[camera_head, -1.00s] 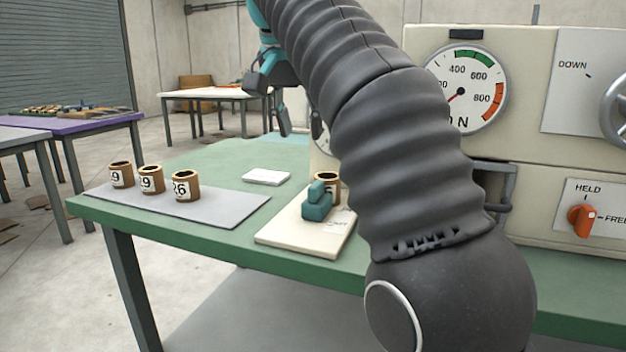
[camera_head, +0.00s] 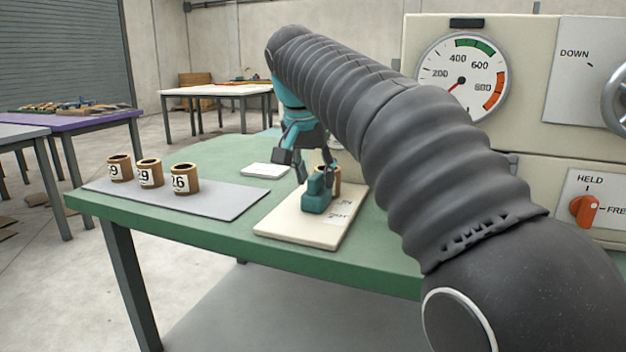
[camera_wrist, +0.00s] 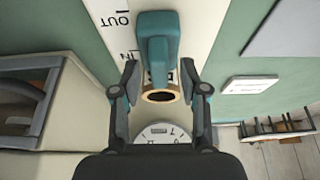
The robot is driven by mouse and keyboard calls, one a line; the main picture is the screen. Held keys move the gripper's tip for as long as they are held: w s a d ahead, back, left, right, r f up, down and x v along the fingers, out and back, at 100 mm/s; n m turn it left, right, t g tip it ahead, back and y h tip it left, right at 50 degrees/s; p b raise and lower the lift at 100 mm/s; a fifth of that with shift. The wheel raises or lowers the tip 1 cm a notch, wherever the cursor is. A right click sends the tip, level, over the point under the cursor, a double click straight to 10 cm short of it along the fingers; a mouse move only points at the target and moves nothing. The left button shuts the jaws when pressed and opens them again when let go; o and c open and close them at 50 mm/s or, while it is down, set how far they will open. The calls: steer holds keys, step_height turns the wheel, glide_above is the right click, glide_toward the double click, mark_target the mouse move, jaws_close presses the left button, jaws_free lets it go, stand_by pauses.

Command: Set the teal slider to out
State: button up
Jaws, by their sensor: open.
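The teal slider (camera_head: 316,194) stands on a cream plate (camera_head: 290,228) on the green table. In the wrist view the slider (camera_wrist: 158,45) lies beyond my fingertips, in line with the gap between them. A brown cylinder (camera_wrist: 160,96) sits right behind the slider, between my fingers. My gripper (camera_wrist: 158,78) is open, one finger on each side of the slider's near end.
Several labelled brown cylinders (camera_head: 150,173) include three on a grey mat (camera_head: 225,200) at the left. A white card (camera_head: 264,170) lies behind the plate. The cream machine (camera_head: 530,150) with gauge and orange knob (camera_head: 584,211) stands at the right.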

steer(key=shift+w+f, duration=0.15)
steer(key=shift+f, duration=0.25)
jaws_close()
steer(key=s, duration=0.2)
steer(key=s+a, duration=0.2)
steer(key=s, duration=0.1)
steer(key=shift+s+b, duration=0.35)
jaws_free()
steer(key=shift+s+a, duration=0.2)
steer(key=shift+w+d, duration=0.1)
steer(key=shift+d, duration=0.05)
